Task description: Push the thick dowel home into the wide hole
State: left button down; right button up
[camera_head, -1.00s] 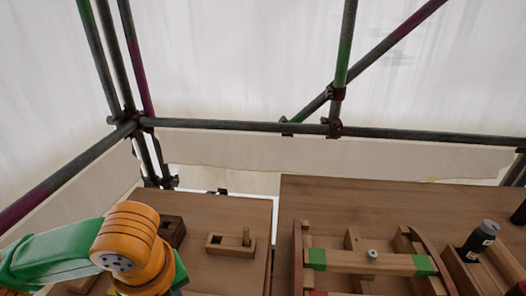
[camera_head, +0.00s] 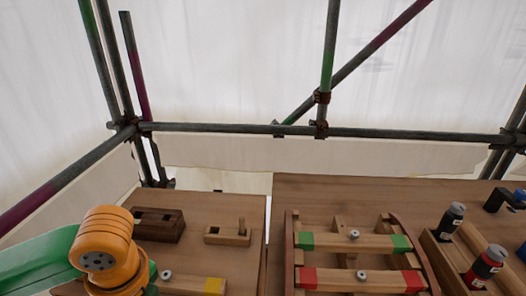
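A small light wooden block (camera_head: 228,239) lies on the left table top, with a dark square hole at its left end. A short wooden dowel (camera_head: 242,227) stands upright at its right end; I cannot tell how deep it sits or whether it is the thick one. A darker wooden block (camera_head: 158,230) with openings in its top lies to the left. My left arm's orange wrist is in front of the darker block, nearer to me. The fingers of my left gripper do not show. My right arm and gripper are out of view.
A wooden bar with a yellow end (camera_head: 214,287) lies at the near edge of the left table. The right table holds a wooden frame with green-ended (camera_head: 352,243) and red-ended bars (camera_head: 360,280), plus bottles (camera_head: 449,221). Scaffold poles (camera_head: 330,131) stand behind.

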aim_at(140, 224)
jog(key=i+j+z, duration=0.2)
jog(key=j, duration=0.4)
jog(key=i+j+z, duration=0.2)
jog(key=j, duration=0.4)
jog(key=j+z, duration=0.25)
jog(key=j, duration=0.35)
